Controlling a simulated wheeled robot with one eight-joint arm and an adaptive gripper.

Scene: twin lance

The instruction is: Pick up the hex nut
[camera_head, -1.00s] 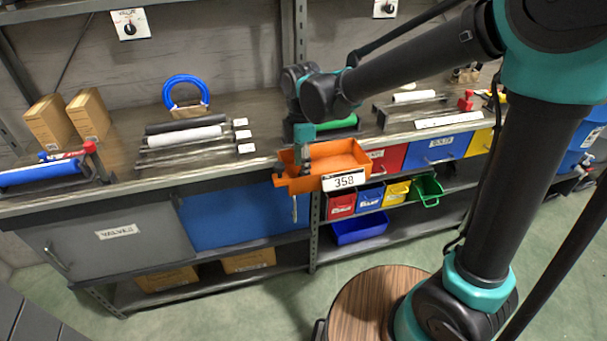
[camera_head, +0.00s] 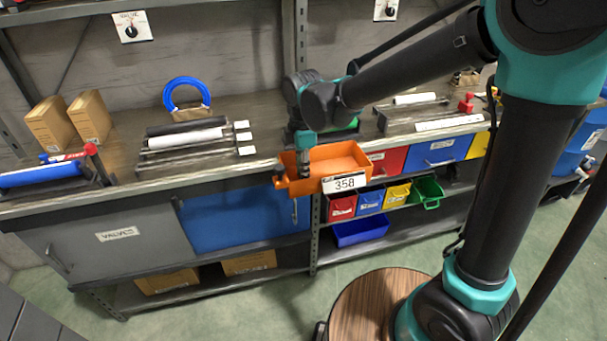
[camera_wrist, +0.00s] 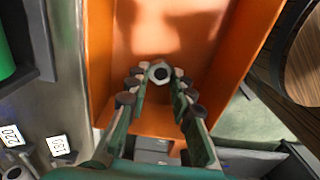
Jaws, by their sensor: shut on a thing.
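The hex nut (camera_wrist: 159,73) shows in the wrist view as a pale hexagonal ring with a dark hole. It sits between the fingertips of my gripper (camera_wrist: 158,80), which is shut on it. Below them in the wrist view is the inside of the orange bin (camera_wrist: 185,30). In the head view my gripper (camera_head: 304,165) reaches down at the left side of the orange bin (camera_head: 340,158), which is labelled 358. The nut is too small or hidden to make out in the head view.
The bin hangs at the front edge of the workbench (camera_head: 230,172). A green cylinder (camera_head: 345,125) lies behind it. Red (camera_head: 342,207), blue, yellow and green small bins sit below. A round wooden top (camera_head: 370,305) stands in front.

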